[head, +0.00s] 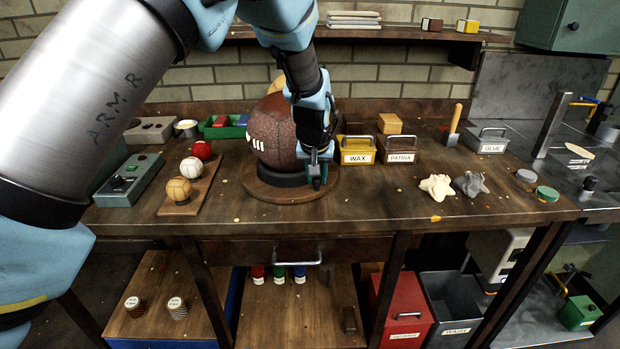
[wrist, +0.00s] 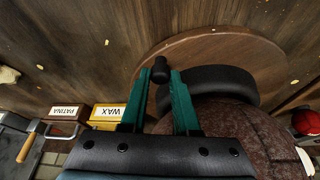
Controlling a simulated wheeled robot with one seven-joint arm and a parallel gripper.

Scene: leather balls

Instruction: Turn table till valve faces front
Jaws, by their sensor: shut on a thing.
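A large brown leather ball (head: 275,125) with white laces on its left side sits in a black ring (head: 280,174) on a round wooden turntable (head: 268,193). I cannot make out a valve on the ball; my arm covers part of its right side. My gripper (head: 317,182) points down at the turntable's right edge, beside the ball. In the wrist view its green fingers (wrist: 161,80) are closed around a small black knob (wrist: 160,67) near the turntable's rim (wrist: 205,37). The ball (wrist: 235,135) and ring (wrist: 222,83) are close beside the fingers.
Yellow WAX (head: 357,157) and brown PATINA (head: 401,157) boxes stand right of the turntable. A wooden board (head: 200,190) with several small balls and a grey control box (head: 130,180) lie to the left. Crumpled cloths (head: 437,187) lie farther right. The bench front is mostly clear.

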